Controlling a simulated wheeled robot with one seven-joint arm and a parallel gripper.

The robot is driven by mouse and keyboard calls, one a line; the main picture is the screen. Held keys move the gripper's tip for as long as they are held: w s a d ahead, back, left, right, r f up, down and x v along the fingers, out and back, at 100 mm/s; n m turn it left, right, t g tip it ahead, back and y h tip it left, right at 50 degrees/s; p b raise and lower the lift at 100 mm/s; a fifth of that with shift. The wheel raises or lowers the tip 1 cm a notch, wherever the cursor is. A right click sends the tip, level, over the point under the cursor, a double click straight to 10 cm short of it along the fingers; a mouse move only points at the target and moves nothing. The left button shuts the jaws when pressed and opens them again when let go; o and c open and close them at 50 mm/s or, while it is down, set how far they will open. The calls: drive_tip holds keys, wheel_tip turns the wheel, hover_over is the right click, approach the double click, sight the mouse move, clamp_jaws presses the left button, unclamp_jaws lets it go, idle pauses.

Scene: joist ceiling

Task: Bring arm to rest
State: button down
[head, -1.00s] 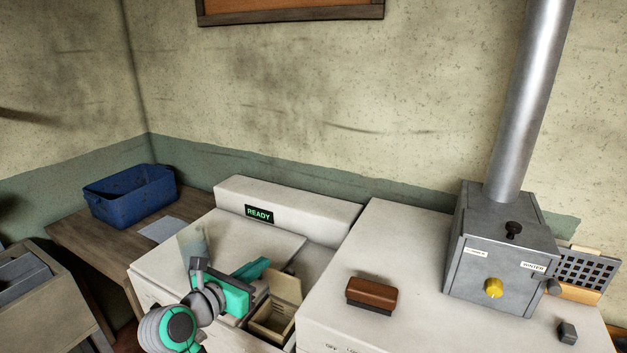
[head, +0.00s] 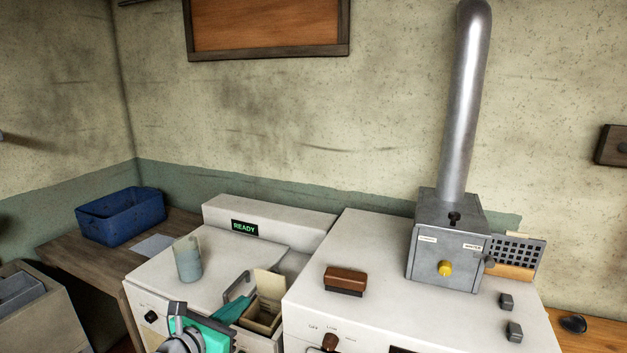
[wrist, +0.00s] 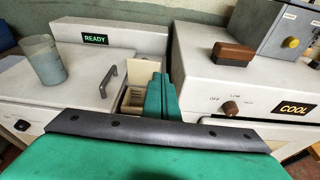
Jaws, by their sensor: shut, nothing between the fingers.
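My gripper (head: 232,312) is low in the head view, in front of the white machine with the READY display (head: 245,228). Its green fingers are together with nothing between them. In the wrist view the closed fingers (wrist: 158,97) point forward, in front of an open cream compartment (wrist: 133,97) between the two white machines. The head view shows the same compartment, with its lid up, just beyond my fingers. My forearm is mostly below the frame.
A cloudy beaker (head: 188,259) stands on the left machine. The right machine (head: 385,255) carries a brown-handled block (head: 345,280), a grey box with a pipe (head: 447,245) and small dark blocks. A blue bin (head: 121,216) stands on the wooden table at left.

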drive_tip(key=s+d+f+m+y, duration=0.1)
drive_tip(key=s+f+m+y, duration=0.1)
drive_tip(key=f, duration=0.7)
drive_tip(key=s+d+f+m+y, duration=0.1)
drive_tip(key=s+d+f+m, duration=0.15)
drive_tip(key=f, duration=0.55)
drive_tip(key=s+d+f+m+y, duration=0.3)
drive_tip(key=s+f+m, duration=0.4)
drive_tip(key=s+f, duration=0.5)
drive_tip(key=s+d+f+m, duration=0.1)
drive_tip(key=s+d+m, duration=0.2)
drive_tip(key=s+m, duration=0.35)
drive_tip(key=s+d+m, duration=0.2)
drive_tip(key=s+m, duration=0.1)
drive_tip(key=s, duration=0.6)
drive_tip(key=s+d+r+m, duration=0.3)
drive_tip(key=s+m, duration=0.2)
drive_tip(key=s, duration=0.2)
drive_tip(key=s+d+r+m+t, duration=0.1)
drive_tip(key=s+d+r+m, duration=0.1)
drive_tip(key=s+r+m, duration=0.2)
drive_tip(key=s+m, duration=0.1)
drive_tip(key=s, duration=0.2)
drive_tip(key=shift+d, duration=0.4)
drive_tip(key=shift+w, duration=0.1)
